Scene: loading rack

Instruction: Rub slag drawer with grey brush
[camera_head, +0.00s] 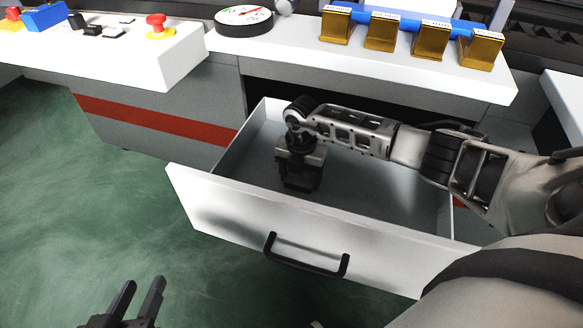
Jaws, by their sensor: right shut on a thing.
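The slag drawer (335,232) is pulled open below the counter, with a pale front and a black bar handle (305,258). Dark smudges or shadows show on its front panel. My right arm reaches in from the right over the drawer. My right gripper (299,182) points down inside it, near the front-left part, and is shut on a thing. The grey brush is hard to tell apart from the dark gripper, and its lower end and any contact with the drawer floor are hidden. My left gripper (137,300) is open and empty at the bottom left, well clear of the drawer.
On the counter above stand a round dial gauge (244,18), a red button (157,25) and several brass-coloured blocks (383,32) by a blue bar. The counter edge overhangs the drawer's back. The green floor (105,215) to the left is clear.

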